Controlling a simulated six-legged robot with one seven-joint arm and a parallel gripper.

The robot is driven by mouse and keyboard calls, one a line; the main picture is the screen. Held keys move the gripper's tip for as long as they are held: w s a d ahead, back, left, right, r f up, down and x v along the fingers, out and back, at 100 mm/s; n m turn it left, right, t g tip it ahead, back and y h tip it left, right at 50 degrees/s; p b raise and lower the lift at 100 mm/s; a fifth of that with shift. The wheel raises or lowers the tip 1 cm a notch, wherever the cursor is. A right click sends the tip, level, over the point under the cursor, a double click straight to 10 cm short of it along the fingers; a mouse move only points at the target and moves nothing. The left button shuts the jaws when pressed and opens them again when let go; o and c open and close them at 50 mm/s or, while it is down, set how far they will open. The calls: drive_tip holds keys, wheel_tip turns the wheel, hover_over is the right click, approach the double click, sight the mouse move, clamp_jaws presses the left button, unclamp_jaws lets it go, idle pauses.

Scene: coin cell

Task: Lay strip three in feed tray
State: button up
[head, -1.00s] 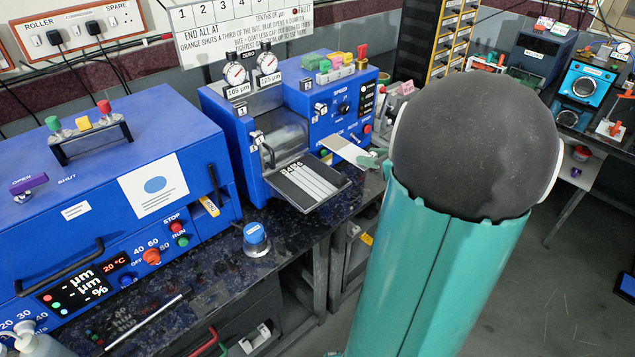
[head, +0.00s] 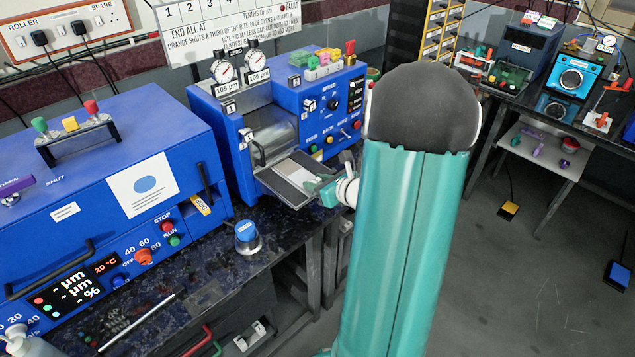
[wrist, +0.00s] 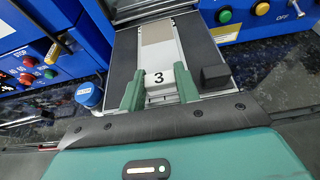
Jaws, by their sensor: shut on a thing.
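Strip three (wrist: 158,42), pale with a tan coated part and a white tab marked 3, is between my gripper's green fingers (wrist: 159,72) in the wrist view. My gripper is shut on the tab end. The strip points away from me over the dark feed tray (wrist: 122,58), roughly in line with it. In the head view the strip (head: 298,173) is over the feed tray (head: 281,188) at the blue roller machine, with my gripper (head: 314,186) at the tray's right side. I cannot tell whether the strip touches the tray. Fingers and strip hide part of the tray.
The blue roller machine (head: 225,130) with two dials stands behind the tray. A blue-capped jar (head: 247,236) stands on the dark bench to the left. A black block (wrist: 215,76) sits at the tray's near right. A large blue cabinet (head: 110,170) is at left.

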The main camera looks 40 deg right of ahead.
drive_tip(key=shift+f, duration=0.15)
drive_tip(key=o, duration=0.9)
drive_tip(key=shift+o, duration=0.2)
